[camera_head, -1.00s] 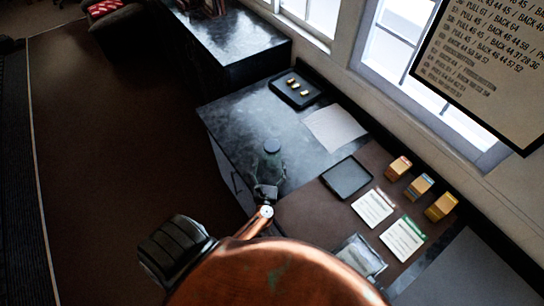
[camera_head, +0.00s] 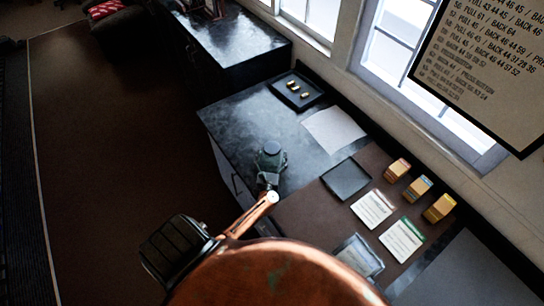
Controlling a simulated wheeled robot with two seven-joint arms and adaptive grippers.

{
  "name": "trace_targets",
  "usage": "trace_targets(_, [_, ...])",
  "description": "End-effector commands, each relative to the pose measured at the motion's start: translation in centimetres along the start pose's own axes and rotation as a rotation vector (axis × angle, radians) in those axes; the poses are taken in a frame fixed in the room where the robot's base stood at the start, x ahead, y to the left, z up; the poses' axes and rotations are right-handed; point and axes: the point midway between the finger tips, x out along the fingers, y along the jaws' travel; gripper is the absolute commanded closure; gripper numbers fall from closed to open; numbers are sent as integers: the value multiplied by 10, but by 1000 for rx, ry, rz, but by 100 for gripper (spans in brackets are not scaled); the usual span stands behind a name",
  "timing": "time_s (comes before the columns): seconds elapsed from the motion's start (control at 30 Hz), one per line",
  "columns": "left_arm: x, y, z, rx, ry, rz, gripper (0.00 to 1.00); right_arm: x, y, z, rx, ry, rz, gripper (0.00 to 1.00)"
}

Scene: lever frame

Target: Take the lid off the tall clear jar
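The clear jar (camera_head: 271,158) stands upright near the front edge of the dark counter and looks dark against it. Its round dark lid (camera_head: 272,147) is on top. My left gripper (camera_head: 268,178) is at the near side of the jar, below the lid, and overlaps its lower body in the view. Whether it touches the jar, and whether its fingers are open or shut, is too small and dark to tell. My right gripper is not in view.
On the counter (camera_head: 235,115) lie a black tray (camera_head: 297,92) with several small yellowish pieces, a white sheet (camera_head: 334,130) and a dark flat tray (camera_head: 346,179). Cards (camera_head: 374,208) and card stacks (camera_head: 420,187) lie to the right. Open floor is left of the counter.

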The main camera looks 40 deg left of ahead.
Motion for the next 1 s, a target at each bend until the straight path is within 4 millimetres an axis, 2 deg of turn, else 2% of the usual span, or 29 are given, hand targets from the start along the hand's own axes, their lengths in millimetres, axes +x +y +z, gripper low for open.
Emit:
trace_targets(0.07, [0, 0, 0, 0, 0, 0, 27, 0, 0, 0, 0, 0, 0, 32])
trace_targets(0.77, [0, 0, 0, 0, 0, -1, 76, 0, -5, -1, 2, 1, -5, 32])
trace_targets(1.0, [0, -1, 1, 0, -2, -1, 77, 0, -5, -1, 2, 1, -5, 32])
